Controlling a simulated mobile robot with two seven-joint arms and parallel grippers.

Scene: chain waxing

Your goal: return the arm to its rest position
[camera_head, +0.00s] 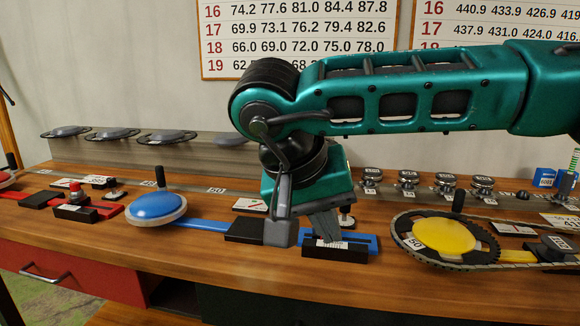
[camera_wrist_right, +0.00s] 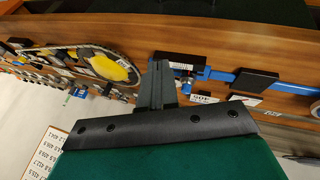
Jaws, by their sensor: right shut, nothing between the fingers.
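My right arm (camera_head: 420,95), teal with black joints, reaches in from the right of the head view and bends down at the wrist over the bench. My right gripper (camera_head: 325,224) points down just above or at a black block with a white label (camera_head: 335,252) on the blue bar; I cannot tell if it touches. Its fingers also show in the right wrist view (camera_wrist_right: 157,88), shut together with nothing between them. My left gripper is in neither view.
The wooden bench (camera_head: 85,225) holds a blue disc with a handle (camera_head: 156,208), a yellow chainring with a chain (camera_head: 440,236), a red tool (camera_head: 75,205) and several silver-topped pieces (camera_head: 408,178). A grey ledge (camera_head: 210,155) carries dark discs. Number charts (camera_head: 300,30) hang behind.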

